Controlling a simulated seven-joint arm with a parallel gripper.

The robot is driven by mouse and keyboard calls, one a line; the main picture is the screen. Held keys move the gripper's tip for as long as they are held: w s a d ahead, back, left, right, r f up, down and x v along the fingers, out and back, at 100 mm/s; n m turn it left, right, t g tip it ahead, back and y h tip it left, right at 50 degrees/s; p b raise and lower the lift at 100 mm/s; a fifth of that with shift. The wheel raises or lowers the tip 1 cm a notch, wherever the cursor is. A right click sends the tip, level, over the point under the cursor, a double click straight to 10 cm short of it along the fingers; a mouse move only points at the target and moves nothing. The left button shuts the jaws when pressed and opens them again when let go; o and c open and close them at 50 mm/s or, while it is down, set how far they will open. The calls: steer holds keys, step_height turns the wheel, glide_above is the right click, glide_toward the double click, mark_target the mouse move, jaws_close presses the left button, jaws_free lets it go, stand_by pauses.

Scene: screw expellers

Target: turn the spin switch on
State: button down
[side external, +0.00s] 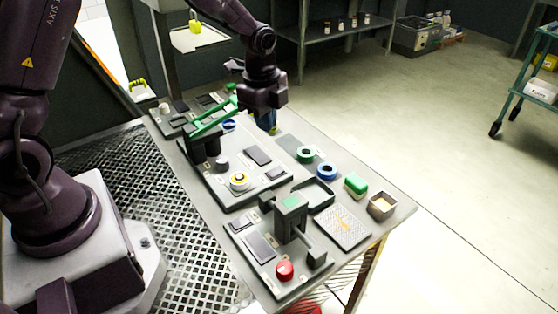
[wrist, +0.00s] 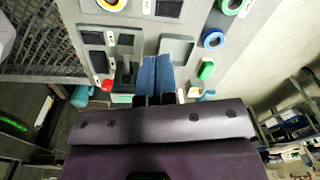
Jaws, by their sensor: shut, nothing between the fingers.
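My gripper (side external: 268,125) hangs above the far half of the bench in the side view, fingers pointing down. In the wrist view its blue fingers (wrist: 156,62) are together, with nothing held. A round dial with a yellow ring and pale centre (side external: 239,181) sits on the middle machine's base, nearer the camera than my gripper and apart from it. It is partly cut off at the top of the wrist view (wrist: 111,4). A grey knob (side external: 222,162) stands behind it. No readable label shows which control is the spin switch, and no switch position can be read.
The near machine has a red button (side external: 285,270) and a raised block. A green lever (side external: 213,122) rises over the middle machine.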

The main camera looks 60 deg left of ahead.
mark_target(279, 169)
steer(key=w+m, duration=0.1)
steer(key=m, duration=0.2)
steer(key=shift+w+r+m+t, duration=0.4)
steer(key=f, duration=0.4)
steer(key=w+f, duration=0.1)
steer(key=f, duration=0.9)
steer(key=shift+w, duration=0.3)
steer(key=shift+w+f, duration=0.1)
steer(key=shift+f, duration=0.1)
